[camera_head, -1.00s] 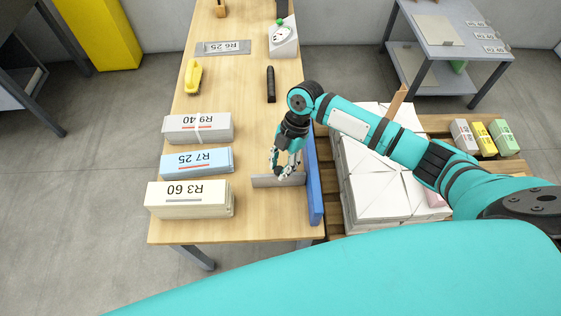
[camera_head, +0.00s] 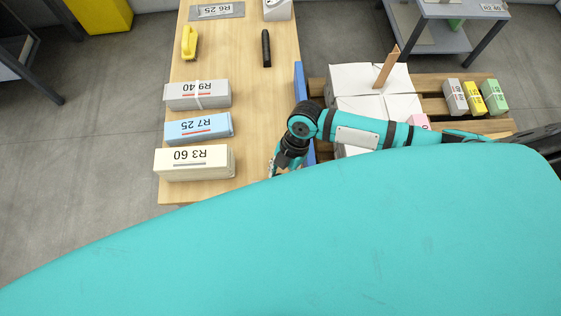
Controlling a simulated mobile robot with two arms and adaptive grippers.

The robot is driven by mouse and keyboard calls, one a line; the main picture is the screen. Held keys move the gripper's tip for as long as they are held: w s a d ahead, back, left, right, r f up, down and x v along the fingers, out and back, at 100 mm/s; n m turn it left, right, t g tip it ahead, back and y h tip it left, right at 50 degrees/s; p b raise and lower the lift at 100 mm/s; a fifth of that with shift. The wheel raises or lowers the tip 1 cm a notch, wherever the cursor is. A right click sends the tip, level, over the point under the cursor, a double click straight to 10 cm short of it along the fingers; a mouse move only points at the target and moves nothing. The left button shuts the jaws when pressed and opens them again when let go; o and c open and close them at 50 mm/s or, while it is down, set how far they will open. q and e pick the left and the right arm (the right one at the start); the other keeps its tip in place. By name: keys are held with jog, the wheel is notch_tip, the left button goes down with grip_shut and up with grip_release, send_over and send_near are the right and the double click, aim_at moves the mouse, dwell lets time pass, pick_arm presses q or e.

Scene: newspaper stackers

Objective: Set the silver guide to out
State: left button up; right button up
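The silver guide is not visible now; the part of the table where it stood is covered by my own teal body. The blue fence (camera_head: 299,82) stands along the right edge of the wooden table, its near part hidden behind my arm. My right gripper (camera_head: 274,168) points down over the near right part of the table, beside the blue fence. Its fingertips are mostly cut off by my teal body, so I cannot tell whether they are open, shut or touching the guide. My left gripper is not in view.
Paper bundles R3 60 (camera_head: 194,162), R7 25 (camera_head: 198,129) and R9 40 (camera_head: 197,95) line the table's left side. A yellow tool (camera_head: 189,43) and a black one (camera_head: 266,48) lie farther back. White stacks (camera_head: 366,79) stand on a pallet at right. The table's middle is clear.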

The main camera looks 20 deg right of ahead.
jog(key=shift+o, duration=1.3)
jog(key=shift+s, duration=0.1)
jog(key=shift+r, duration=0.1)
jog(key=v, duration=1.2)
